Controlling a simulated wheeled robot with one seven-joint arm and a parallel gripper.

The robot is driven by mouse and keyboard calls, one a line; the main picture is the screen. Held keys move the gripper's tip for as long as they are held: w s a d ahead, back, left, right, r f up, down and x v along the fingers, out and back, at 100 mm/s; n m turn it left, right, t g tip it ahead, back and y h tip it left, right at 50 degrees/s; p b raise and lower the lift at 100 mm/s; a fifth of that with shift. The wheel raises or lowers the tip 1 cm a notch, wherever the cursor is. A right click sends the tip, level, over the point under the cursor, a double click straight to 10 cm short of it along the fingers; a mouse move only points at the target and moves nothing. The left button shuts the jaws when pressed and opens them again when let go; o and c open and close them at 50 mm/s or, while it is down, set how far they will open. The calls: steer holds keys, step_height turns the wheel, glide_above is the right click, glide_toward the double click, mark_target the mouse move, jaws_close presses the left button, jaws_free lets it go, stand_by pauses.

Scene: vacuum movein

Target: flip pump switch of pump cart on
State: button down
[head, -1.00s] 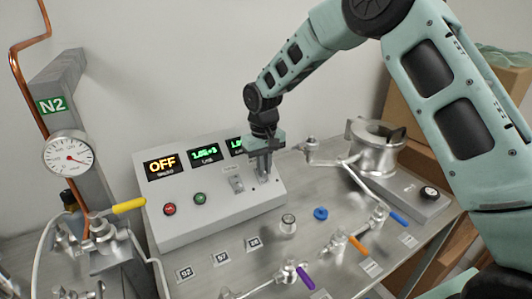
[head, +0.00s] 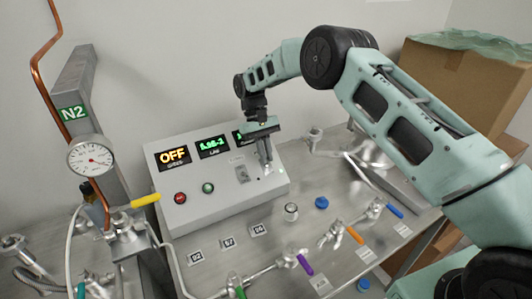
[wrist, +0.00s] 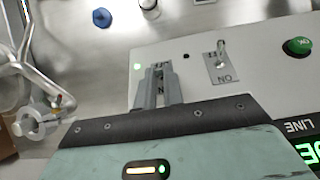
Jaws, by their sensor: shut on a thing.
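The pump cart's light grey control box (head: 225,207) stands on the metal bench, with an amber display (head: 173,156) reading OFF. My gripper (head: 265,168) points down at the right part of its panel. In the wrist view, my gripper (wrist: 160,75) is shut over a labelled switch plate (wrist: 155,68); the toggle between its fingers is mostly hidden. A second toggle switch (wrist: 221,58) on its own plate is clear of the fingers; it also shows left of them in the head view (head: 242,175). A small green lamp (wrist: 137,67) glows beside the gripped switch.
A red button (head: 180,198) and a green button (head: 208,188) are on the box. Valves with purple (head: 305,264), orange (head: 354,235) and blue (head: 395,211) handles crowd the bench in front. A gauge (head: 90,158) stands left; a cardboard box (head: 465,85) is behind right.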

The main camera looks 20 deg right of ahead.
steer(key=c, duration=1.5)
jaws_free()
steer(key=shift+c, duration=0.2)
steer(key=b+v, duration=0.2)
steer(key=v, duration=0.4)
steer(key=shift+w+a+r, duration=0.1)
steer(key=shift+w+r, duration=0.15)
steer(key=shift+w, duration=0.05)
steer(key=shift+w+r+b, duration=0.15)
steer(key=shift+r+b, duration=0.15)
steer(key=shift+r, duration=0.1)
